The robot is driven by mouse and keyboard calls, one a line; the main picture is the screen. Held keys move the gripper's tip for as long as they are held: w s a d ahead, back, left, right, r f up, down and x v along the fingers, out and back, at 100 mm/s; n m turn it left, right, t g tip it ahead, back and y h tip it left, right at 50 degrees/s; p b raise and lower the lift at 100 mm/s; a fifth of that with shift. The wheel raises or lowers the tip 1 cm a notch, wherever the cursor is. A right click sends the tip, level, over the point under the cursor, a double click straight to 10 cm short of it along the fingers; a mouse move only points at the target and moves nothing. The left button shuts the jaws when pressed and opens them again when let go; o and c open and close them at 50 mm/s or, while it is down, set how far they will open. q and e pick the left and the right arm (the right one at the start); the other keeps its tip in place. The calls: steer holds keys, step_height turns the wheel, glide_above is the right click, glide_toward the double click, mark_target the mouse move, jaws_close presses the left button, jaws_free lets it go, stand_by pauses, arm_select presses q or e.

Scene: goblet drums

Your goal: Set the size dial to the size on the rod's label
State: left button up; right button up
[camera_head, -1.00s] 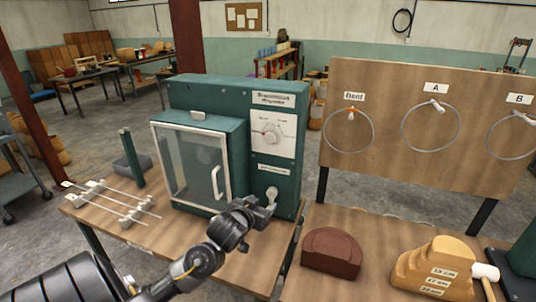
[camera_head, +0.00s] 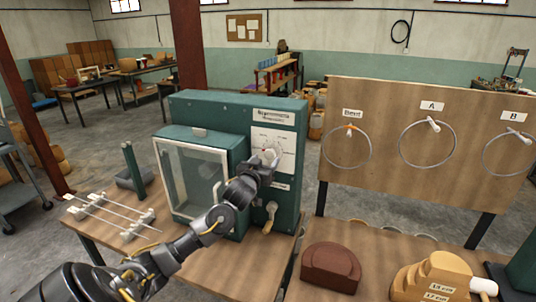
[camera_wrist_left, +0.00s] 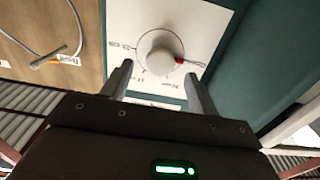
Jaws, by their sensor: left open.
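The size dial is a round white knob on a white plate on the green machine (camera_head: 225,108). In the left wrist view the dial (camera_wrist_left: 160,52) shows a red mark at its lower right, with small print around it too blurred to read. My left gripper (camera_head: 268,160) is open in front of the dial plate. In the left wrist view its fingertips (camera_wrist_left: 157,84) lie just below the knob, one to each side, apart from it. Thin rods (camera_head: 118,214) lie across grey rests on the table at the left; no rod label is legible. My right gripper is not in view.
A pale lever (camera_head: 269,218) sits below the dial, and a glass-doored chamber (camera_head: 190,180) beside it. A board (camera_head: 400,165) with wire rings stands at the right. A brown block (camera_head: 331,266) and a stepped wooden block (camera_head: 435,278) are on the right-hand table.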

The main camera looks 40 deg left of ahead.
mark_target(270, 154)
arm_select(q)
steer(key=shift+p+x, duration=0.3)
steer(key=shift+x, duration=1.1)
steer(key=c, duration=1)
